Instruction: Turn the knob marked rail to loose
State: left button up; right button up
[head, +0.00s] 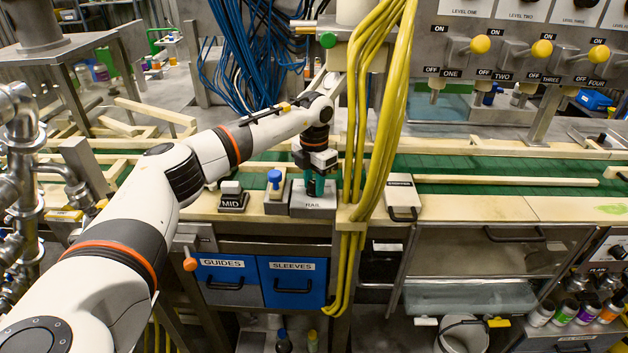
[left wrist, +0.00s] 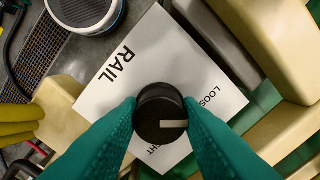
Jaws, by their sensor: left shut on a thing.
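The rail knob (left wrist: 160,112) is black and round with a pale pointer line. It sits on a white plate (left wrist: 105,75) marked RAIL, with LOOSE partly visible at the upper right and the end of another word at the bottom. The pointer points right in the left wrist view, between the two words. My left gripper (left wrist: 160,118) has its two teal fingers shut on the knob's sides. In the head view the gripper (head: 316,184) reaches down onto the RAIL box (head: 313,206), and it hides the knob there. My right gripper is not in view.
A box marked MID (head: 232,202) and a blue-topped knob (head: 274,180) stand left of the RAIL box. Yellow hoses (head: 368,120) hang close on its right. A white-topped box (head: 403,200) lies beyond them. The green conveyor (head: 470,165) runs behind.

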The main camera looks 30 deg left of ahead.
aim_at(314, 183)
pick_arm(q)
jog(key=shift+r, duration=0.1)
dwell(0.3)
jog(key=o, duration=1)
notch_tip(314, 183, up, 12)
jog(key=shift+b, duration=1.25)
